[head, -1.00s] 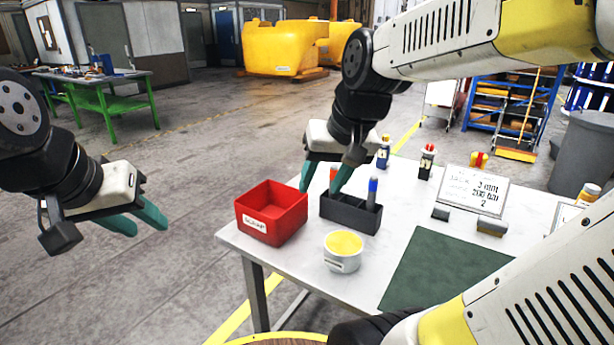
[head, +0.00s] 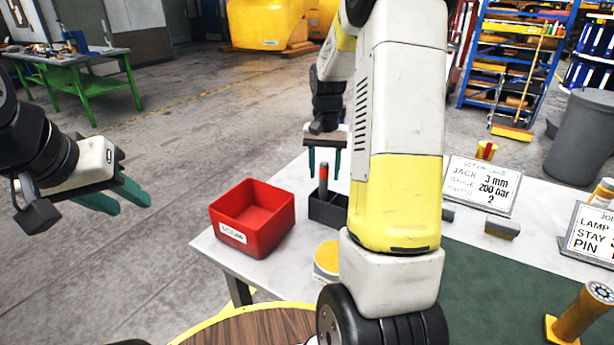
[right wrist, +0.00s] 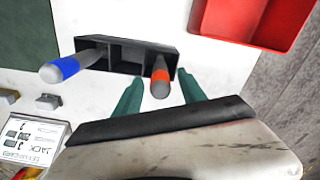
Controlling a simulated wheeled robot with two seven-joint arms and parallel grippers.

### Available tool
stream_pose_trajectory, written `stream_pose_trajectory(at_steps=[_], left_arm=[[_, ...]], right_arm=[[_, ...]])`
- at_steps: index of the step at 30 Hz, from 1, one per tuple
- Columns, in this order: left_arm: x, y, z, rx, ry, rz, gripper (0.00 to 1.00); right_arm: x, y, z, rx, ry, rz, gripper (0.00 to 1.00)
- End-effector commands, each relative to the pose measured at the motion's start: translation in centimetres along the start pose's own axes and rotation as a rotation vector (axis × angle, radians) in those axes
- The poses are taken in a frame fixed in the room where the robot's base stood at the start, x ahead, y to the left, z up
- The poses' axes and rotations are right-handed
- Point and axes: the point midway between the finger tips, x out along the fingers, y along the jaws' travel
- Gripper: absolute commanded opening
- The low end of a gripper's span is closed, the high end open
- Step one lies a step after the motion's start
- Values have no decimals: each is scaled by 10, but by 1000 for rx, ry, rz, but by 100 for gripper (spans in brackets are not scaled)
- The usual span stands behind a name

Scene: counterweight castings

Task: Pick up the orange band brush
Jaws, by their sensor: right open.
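The orange band brush (head: 324,174), grey with an orange band near its top, stands upright in the black compartmented holder (head: 322,208). In the right wrist view the brush (right wrist: 160,84) is in an end compartment of the holder (right wrist: 127,55). My right gripper (head: 325,166) is open, pointing down, with one finger on each side of the brush; I cannot tell if either touches it. A blue band brush (right wrist: 68,68) stands in the holder's other end; my right arm hides it in the head view. My left gripper (head: 132,202) is open and empty, off the table at left.
A red bin (head: 252,218) stands left of the holder. A white pot with a yellow top (head: 326,258) is in front, partly hidden by my arm. A sign (head: 482,186), grey blocks and a green mat (head: 490,275) lie to the right.

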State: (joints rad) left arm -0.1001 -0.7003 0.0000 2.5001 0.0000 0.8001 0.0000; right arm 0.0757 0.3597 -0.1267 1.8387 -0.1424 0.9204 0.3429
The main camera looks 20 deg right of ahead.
Motion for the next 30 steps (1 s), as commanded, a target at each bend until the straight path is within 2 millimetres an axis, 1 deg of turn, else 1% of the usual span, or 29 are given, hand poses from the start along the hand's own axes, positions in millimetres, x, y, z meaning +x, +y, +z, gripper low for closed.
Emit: stream_pose_trajectory(at_steps=[6,9,12,17,18,19,25,30], left_arm=[[0,0,0,0,0,0,36],[0,0,0,0,0,0,36],[0,0,0,0,0,0,36],[0,0,0,0,0,0,36],[0,0,0,0,0,0,36],[0,0,0,0,0,0,36],[0,0,0,0,0,0,36],[0,0,0,0,0,0,36]], right_arm=[[34,-1,0,0,-3,1,48],[44,-1,0,0,-1,1,48],[48,-1,0,0,0,0,48],[48,-1,0,-1,1,0,48],[48,-1,0,-1,1,0,46],[48,-1,0,-1,1,0,40],[48,-1,0,-1,1,0,1],[48,-1,0,-1,1,-1,0]])
